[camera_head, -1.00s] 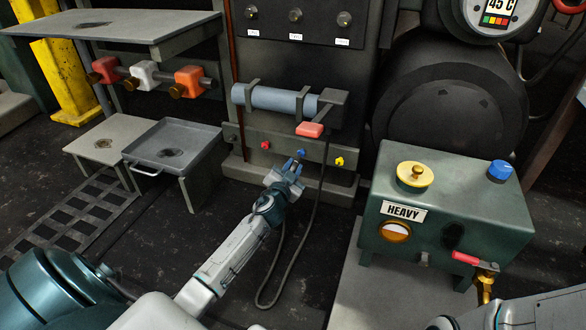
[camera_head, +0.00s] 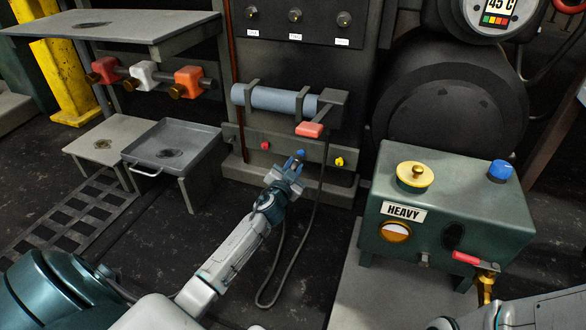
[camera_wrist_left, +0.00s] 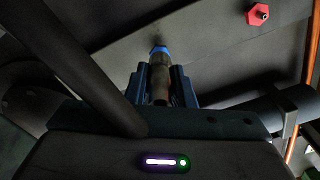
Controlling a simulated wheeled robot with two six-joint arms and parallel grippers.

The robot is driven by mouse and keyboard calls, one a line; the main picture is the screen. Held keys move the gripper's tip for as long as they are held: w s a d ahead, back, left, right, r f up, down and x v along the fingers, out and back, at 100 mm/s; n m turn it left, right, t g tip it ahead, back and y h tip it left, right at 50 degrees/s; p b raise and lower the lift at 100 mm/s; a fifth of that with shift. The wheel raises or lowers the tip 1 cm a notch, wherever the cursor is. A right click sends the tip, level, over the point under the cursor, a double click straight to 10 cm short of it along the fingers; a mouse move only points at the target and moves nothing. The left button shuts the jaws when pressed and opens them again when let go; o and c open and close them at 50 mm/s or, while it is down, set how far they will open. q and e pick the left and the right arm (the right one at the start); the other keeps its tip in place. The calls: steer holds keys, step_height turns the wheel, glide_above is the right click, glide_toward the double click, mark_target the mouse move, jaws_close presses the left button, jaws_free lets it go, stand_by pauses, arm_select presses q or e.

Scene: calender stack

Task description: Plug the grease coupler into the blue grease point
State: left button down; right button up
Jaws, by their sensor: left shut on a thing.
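My left gripper (camera_head: 290,169) is in front of the grey rail at the machine's foot. It is shut on the grease coupler (camera_wrist_left: 160,78), a dark cylinder between the blue fingers in the left wrist view. The coupler's tip lines up with the blue grease point (camera_wrist_left: 160,50), which also shows just beyond the fingertips in the head view (camera_head: 301,153). I cannot tell whether the tip only touches the blue point or sits on it. A dark hose (camera_head: 272,304) loops on the floor below the gripper. My right gripper is out of view.
A red grease point (camera_head: 265,146) and a yellow grease point (camera_head: 339,161) flank the blue one. A grey-blue cylinder (camera_head: 276,98) with a red lever (camera_head: 309,130) sits above. A green box (camera_head: 445,215) marked HEAVY stands at right, a grey tray (camera_head: 172,146) at left.

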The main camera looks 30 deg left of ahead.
arm_select(q)
steer(key=shift+x, duration=0.8)
steer(key=c, duration=0.8)
jaws_free()
steer(key=shift+o, duration=0.2)
steer(key=shift+s, duration=0.15)
steer(key=v, duration=0.6)
steer(key=shift+s+d+b, duration=0.15)
steer(key=shift+s+b, duration=0.2)
